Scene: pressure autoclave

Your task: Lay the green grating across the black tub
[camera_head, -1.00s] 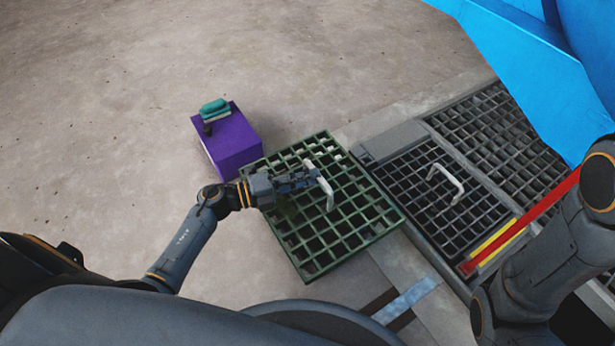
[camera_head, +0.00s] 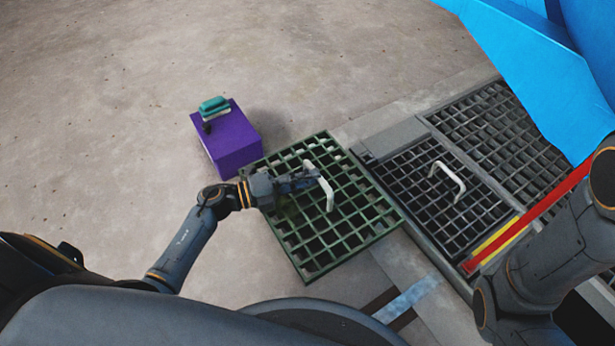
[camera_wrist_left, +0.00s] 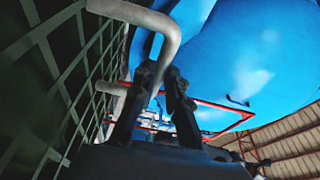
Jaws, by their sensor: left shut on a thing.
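The square green grating (camera_head: 352,238) lies in front of me in the head view, with a pale bent handle (camera_head: 328,194) near its middle. My left gripper (camera_head: 317,180) is shut on this handle. In the left wrist view, the handle (camera_wrist_left: 172,40) passes between the fingers of my left gripper (camera_wrist_left: 164,78), and the grating (camera_wrist_left: 45,85) stands along the left side. I cannot tell whether the grating touches what is under it. I cannot clearly pick out a black tub. My right arm shows at the right, but its gripper is out of view.
A dark grating with its own pale handle (camera_head: 447,180) sits in a grey frame (camera_head: 395,138) right of the green one. A purple box (camera_head: 232,143) carrying a teal-handled object (camera_head: 213,107) stands close behind. A red bar (camera_head: 530,218) and blue body (camera_head: 540,60) are at right.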

